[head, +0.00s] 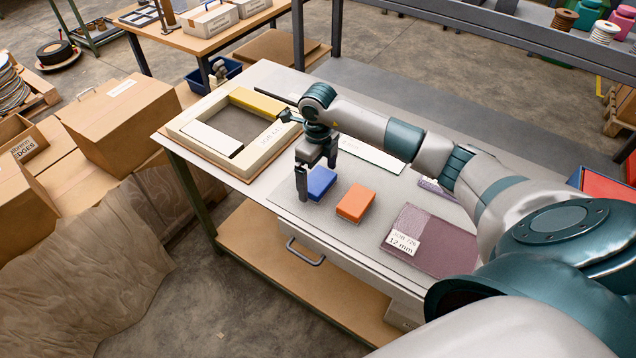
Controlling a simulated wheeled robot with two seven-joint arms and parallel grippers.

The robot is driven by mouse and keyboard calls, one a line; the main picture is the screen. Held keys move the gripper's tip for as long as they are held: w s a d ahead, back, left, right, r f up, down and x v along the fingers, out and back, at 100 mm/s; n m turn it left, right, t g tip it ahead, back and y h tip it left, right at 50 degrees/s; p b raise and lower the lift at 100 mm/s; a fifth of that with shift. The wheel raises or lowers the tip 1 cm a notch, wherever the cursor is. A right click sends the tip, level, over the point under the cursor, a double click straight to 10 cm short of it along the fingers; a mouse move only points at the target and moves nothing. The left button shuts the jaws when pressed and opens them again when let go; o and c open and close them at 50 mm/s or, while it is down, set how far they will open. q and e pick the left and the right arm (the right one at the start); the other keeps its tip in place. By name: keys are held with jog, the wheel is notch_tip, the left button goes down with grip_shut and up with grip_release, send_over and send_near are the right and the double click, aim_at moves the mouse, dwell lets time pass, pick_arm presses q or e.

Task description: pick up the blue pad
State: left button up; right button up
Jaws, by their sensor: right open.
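The blue pad (321,184) is a small block lying on the grey mat of the workbench, near the bench's front edge. My right gripper (316,178) points down at the blue pad, with its fingers apart. One finger is at the pad's left side; the other is behind it toward the upper right. I cannot tell whether either finger touches the pad. The top of the pad shows, and part of its far side is hidden by the gripper. My left gripper is not in view.
An orange block (356,202) lies close to the right of the blue pad. A purple sheet with a "12 mm" label (403,242) lies farther right. A cream frame (187,146) sits at the bench's left end. Cardboard boxes (122,125) stand left of the bench.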

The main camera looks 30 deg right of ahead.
aim_at(320, 180)
jog(key=c, duration=1.2)
jog(key=shift+r+b, duration=0.4)
jog(key=shift+r, duration=0.1)
jog(key=r, duration=0.1)
jog(key=r+b, duration=0.1)
jog(key=r, duration=0.1)
jog(key=shift+s+d+r+b, duration=0.1)
jog(key=shift+s+d+b, duration=0.1)
jog(key=shift+s+b, duration=0.15)
jog(key=s+d+r+b, duration=0.1)
jog(key=s+r, duration=0.1)
jog(key=s, duration=0.1)
jog(key=s+d+r+b, duration=0.1)
jog(key=s+r, duration=0.1)
jog(key=s, duration=0.2)
jog(key=s+d+r+b, duration=0.1)
jog(key=s+r+b, duration=0.1)
jog(key=s, duration=0.1)
jog(key=shift+s+d+r, duration=0.1)
jog(key=shift+s+r, duration=0.1)
jog(key=shift+r, duration=0.2)
